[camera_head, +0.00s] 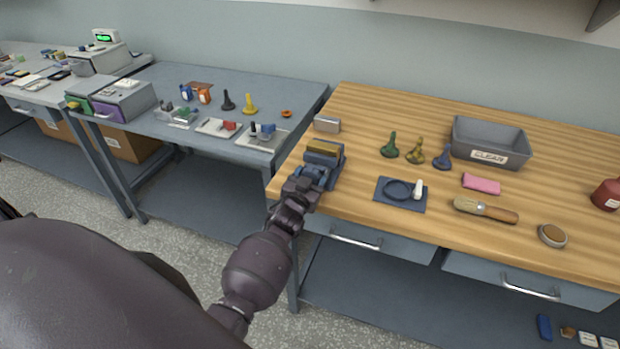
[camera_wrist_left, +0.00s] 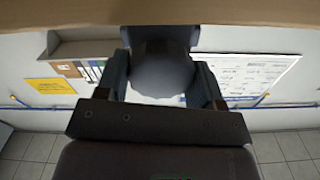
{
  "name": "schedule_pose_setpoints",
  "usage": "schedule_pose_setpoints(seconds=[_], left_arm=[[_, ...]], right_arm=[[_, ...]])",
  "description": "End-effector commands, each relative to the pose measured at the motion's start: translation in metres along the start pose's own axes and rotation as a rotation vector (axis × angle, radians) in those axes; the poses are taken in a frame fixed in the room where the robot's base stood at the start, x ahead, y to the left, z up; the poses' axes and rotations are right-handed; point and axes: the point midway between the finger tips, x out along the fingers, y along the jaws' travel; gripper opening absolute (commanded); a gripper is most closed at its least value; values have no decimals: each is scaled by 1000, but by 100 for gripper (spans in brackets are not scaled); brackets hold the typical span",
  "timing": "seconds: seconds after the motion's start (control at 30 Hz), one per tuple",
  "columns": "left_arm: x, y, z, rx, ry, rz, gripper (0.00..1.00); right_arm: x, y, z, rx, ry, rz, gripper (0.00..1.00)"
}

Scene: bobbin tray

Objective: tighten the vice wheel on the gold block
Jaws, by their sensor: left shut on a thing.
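The blue vice (camera_head: 336,163) stands at the left front corner of the wooden bench, with the gold block (camera_head: 323,147) on top between its jaws. My left gripper (camera_head: 311,179) is at the front of the vice, reaching in from below left, and largely covers the vice wheel in the head view. In the left wrist view the round dark grey wheel (camera_wrist_left: 162,76) sits between the two fingers of my left gripper (camera_wrist_left: 162,88), which is shut on it. My right gripper is not in view.
A grey bench with trays stands left, across a narrow gap.

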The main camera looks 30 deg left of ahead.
Motion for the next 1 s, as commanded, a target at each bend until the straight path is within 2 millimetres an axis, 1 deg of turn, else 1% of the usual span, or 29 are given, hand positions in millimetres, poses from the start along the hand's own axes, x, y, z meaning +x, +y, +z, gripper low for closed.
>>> schedule_pose_setpoints(seconds=[0.2,0.47,0.93,0.97,1.0], left_arm=[[0,0,0,3,1,0,38],[0,0,0,2,1,0,38],[0,0,0,2,1,0,38],[0,0,0,2,1,0,64],[0,0,0,2,1,0,71]], right_arm=[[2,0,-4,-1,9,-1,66],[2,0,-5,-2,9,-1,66],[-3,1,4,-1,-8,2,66],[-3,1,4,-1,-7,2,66],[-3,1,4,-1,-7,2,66]])
